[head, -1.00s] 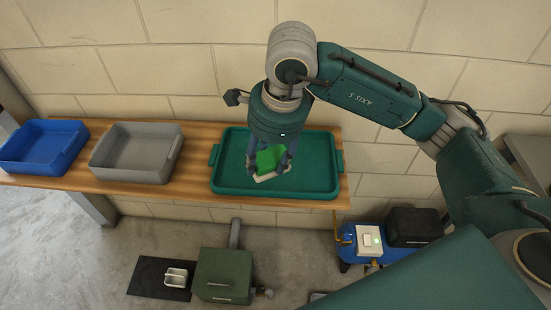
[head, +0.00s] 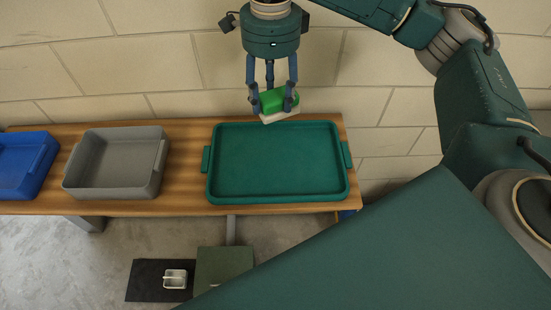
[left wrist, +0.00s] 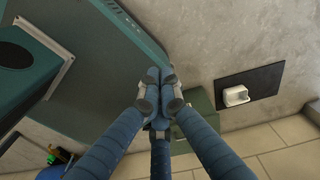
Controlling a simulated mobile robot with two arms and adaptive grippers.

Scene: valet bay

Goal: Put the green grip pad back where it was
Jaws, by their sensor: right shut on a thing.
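My right gripper (head: 274,100) is shut on the green grip pad (head: 280,99), a green block with a pale underside. It holds the pad in the air at the back edge of the green tray (head: 277,197), in front of the wall. The tray is empty. My left gripper (left wrist: 160,95) shows only in the left wrist view, its fingertips together with nothing seen between them.
A grey bin (head: 115,186) and a blue bin (head: 18,184) stand left of the tray on the wooden bench (head: 190,165), both empty where visible. Below on the floor are a black mat (head: 145,290) with a small metal dish (head: 175,279) and a green box (head: 223,262).

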